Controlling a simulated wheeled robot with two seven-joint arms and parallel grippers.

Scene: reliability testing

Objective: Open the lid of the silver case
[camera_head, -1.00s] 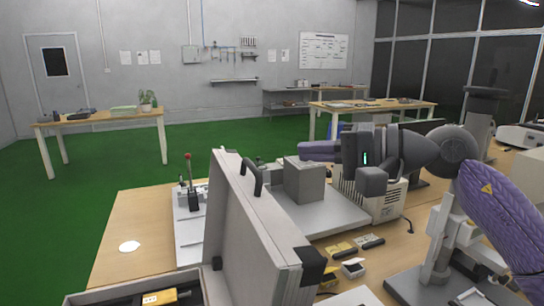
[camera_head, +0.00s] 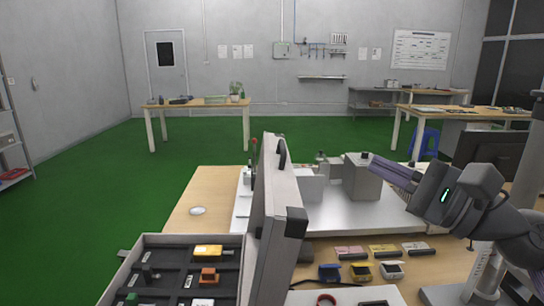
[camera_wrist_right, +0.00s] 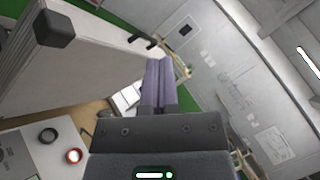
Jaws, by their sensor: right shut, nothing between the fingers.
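The silver case (camera_head: 190,240) sits at the bottom of the head view, with black compartments holding small parts. Its lid (camera_head: 270,225) stands upright, open, on the case's right side, and a black handle (camera_head: 282,152) is on the lid's edge. The lid (camera_wrist_right: 85,65) and handle (camera_wrist_right: 143,42) also show in the right wrist view. My right gripper (camera_head: 374,166) is right of the lid, apart from it. Its purple fingers (camera_wrist_right: 160,65) are closed together and empty. My left gripper is not in view.
The case and lid are on a wooden table (camera_head: 200,190). Grey equipment on a pale plate (camera_head: 350,212) stands behind the lid's right side. Several small coloured parts (camera_head: 385,270) lie right of the lid. A white disc (camera_head: 198,211) lies on bare tabletop to the left.

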